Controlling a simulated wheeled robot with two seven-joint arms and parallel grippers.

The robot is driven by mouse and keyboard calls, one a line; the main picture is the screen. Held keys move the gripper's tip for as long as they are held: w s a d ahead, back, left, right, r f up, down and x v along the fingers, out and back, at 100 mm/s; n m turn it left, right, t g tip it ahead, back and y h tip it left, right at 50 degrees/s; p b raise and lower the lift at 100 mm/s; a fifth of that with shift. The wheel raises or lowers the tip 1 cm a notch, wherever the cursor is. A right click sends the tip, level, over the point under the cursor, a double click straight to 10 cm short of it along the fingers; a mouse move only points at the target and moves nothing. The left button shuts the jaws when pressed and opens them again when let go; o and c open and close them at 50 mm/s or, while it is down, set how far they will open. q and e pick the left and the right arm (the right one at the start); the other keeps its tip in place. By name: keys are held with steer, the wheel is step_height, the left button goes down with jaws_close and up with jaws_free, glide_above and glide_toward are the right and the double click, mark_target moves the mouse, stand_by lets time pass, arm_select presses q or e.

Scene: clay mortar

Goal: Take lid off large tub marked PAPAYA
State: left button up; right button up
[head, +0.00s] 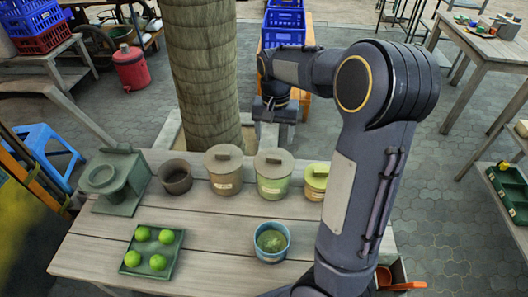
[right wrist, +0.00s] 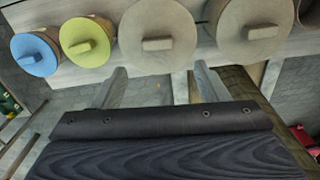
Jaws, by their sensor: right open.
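Two large tubs with tan lids stand along the table's far edge, a brownish tub (head: 224,186) and a green tub (head: 272,188). Both lids are on, each with a bar handle. Their labels are too small to read, so I cannot tell which is marked PAPAYA. In the right wrist view the green tub's lid (right wrist: 157,38) is in the middle and the brownish tub's lid (right wrist: 250,30) is to its right. My right gripper (head: 274,127) is open and empty beyond the table's far edge, apart from the lids; its fingers (right wrist: 160,84) are spread. My left gripper is out of view.
A small yellow-lidded tub (head: 316,180) and a blue-lidded tub (right wrist: 35,55) stand in the same row. A dark pot (head: 175,177), a mortar-like stand (head: 120,180), a tray of green fruit (head: 154,252) and a blue-rimmed bowl (head: 271,242) share the table. A tree trunk (head: 203,70) rises behind.

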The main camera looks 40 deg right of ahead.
mark_target(274, 157)
steer(key=f, duration=0.7)
steer(key=shift+s+a+f, duration=0.1)
steer(key=shift+s+f, duration=0.25)
steer(key=shift+c, duration=0.2)
steer(key=c, duration=1)
